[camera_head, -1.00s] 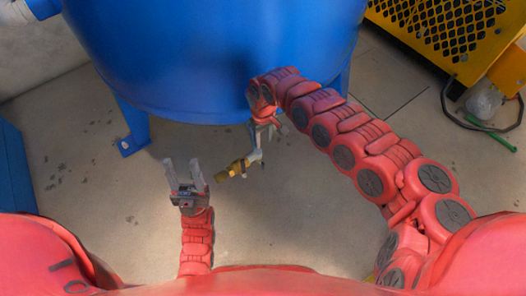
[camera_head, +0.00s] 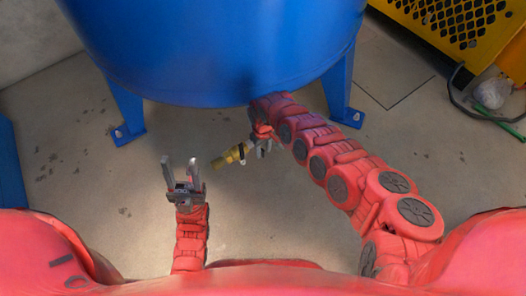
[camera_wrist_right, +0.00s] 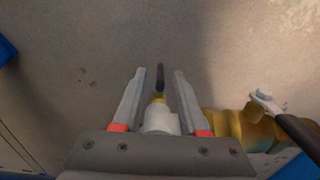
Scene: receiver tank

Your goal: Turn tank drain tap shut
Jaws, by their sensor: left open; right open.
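The brass drain tap (camera_head: 230,156) projects below the front of the blue tank (camera_head: 215,60). In the right wrist view its ribbed brass body (camera_wrist_right: 238,125) lies right of the fingers, with a silver lever and dark grip (camera_wrist_right: 298,135). My right gripper (camera_head: 262,147) is beside the tap, its fingers partly hidden by the wrist. In the wrist view this gripper (camera_wrist_right: 158,78) is open; a pale fitting with a yellow end and a dark rod shows between its fingers. Contact cannot be told. My left gripper (camera_head: 179,162) is open and empty, left of the tap.
Tank legs (camera_head: 126,120) and (camera_head: 340,95) stand on the floor either side. A yellow perforated metal frame (camera_head: 450,25) is at the upper right, with a dark hose and green stick near it. Open concrete floor lies left of the tap.

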